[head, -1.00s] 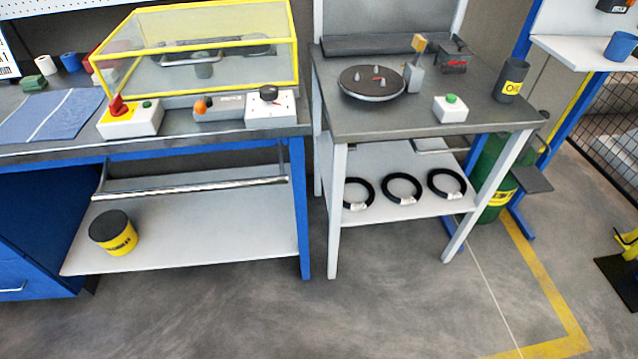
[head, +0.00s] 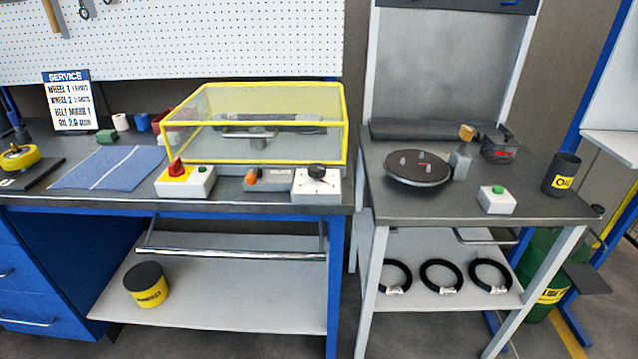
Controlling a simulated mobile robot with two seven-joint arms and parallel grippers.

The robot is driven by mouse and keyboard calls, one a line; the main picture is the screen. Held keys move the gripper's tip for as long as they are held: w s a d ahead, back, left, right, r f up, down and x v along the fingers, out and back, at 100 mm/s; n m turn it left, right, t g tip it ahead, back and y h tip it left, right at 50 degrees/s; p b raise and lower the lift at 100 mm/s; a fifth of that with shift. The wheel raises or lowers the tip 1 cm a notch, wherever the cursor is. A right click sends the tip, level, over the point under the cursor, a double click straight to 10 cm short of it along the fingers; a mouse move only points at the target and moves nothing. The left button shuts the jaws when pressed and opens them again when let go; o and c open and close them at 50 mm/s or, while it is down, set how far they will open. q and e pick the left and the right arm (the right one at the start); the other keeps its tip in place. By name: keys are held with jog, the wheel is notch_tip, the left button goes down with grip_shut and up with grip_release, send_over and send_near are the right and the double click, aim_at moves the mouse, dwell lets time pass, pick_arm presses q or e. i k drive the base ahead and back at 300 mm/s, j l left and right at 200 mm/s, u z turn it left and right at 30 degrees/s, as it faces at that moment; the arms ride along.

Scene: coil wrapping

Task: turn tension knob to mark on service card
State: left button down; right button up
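The tension knob appears to be the black knob (head: 317,172) on top of a white box (head: 317,187) at the right end of the left bench. Marks on the box face are too small to read. The service card (head: 70,101) stands upright at the back left of that bench. Its title reads SERVICE, and its lines seem to name wheel 1, wheel 2, belt mark 1 and oil; the small print is blurred. Neither of my grippers is in the head view.
A yellow-framed clear guard (head: 255,130) covers the machine behind the knob. A red knob box (head: 186,182) and an orange knob (head: 250,176) sit left of it. A right table holds a turntable (head: 417,172), a green-button box (head: 497,200) and an oil can (head: 562,174). Floor shows in front.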

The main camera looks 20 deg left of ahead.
aim_at(316, 170)
jog(key=u, duration=1.9)
jog(key=z, duration=0.6)
jog(key=l+z, duration=0.4)
jog(key=i+l+z, duration=0.15)
jog(key=z, duration=0.25)
jog(key=i+l+z, duration=0.15)
jog(key=z, duration=0.25)
jog(key=i+l, duration=0.1)
